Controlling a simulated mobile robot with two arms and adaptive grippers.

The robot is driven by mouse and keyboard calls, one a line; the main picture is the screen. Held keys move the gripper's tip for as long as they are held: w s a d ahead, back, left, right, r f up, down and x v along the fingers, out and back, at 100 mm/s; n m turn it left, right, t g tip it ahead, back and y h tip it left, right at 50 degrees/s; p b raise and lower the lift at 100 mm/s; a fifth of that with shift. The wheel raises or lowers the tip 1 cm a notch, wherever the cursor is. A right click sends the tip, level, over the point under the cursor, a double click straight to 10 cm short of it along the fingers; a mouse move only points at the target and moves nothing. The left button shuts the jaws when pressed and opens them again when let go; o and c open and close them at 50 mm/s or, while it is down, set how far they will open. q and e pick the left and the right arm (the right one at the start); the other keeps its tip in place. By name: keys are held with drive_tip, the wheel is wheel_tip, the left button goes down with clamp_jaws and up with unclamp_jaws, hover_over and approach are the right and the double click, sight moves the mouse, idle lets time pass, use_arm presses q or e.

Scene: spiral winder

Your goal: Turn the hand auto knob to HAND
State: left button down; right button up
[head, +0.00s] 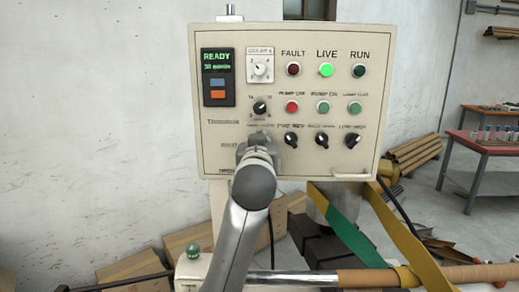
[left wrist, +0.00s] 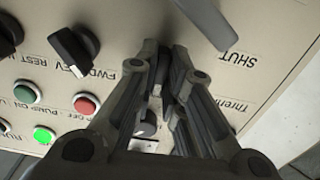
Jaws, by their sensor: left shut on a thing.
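The hand auto knob (left wrist: 165,68) appears to be the dark knob between my left gripper's fingers, at the left end of the panel's lowest knob row. My left gripper (left wrist: 166,55) is shut on it, with one finger on each side. In the head view my left gripper (head: 258,140) covers this knob, so its pointer cannot be seen. The label above it is too small to read. The FWD REV knob (left wrist: 75,50) is just beside the gripper, and it also shows in the head view (head: 291,140). My right gripper is in neither view.
The cream control panel (head: 225,140) carries a black dial (head: 260,107) above my gripper, a red button (head: 292,106) and a lit green LIVE lamp (head: 326,70). More black knobs stand to the right. A bar handle (head: 352,177) sticks out at the lower right.

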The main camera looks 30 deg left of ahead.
use_arm(q)
drive_tip(key=shift+r+n+b, duration=0.15)
drive_tip(key=shift+n+b, duration=0.6)
drive_tip(key=shift+n, duration=2.45)
drive_tip(key=c, duration=1.7)
unclamp_jaws()
drive_tip(key=shift+o, duration=0.9)
drive_tip(key=shift+w, duration=0.1)
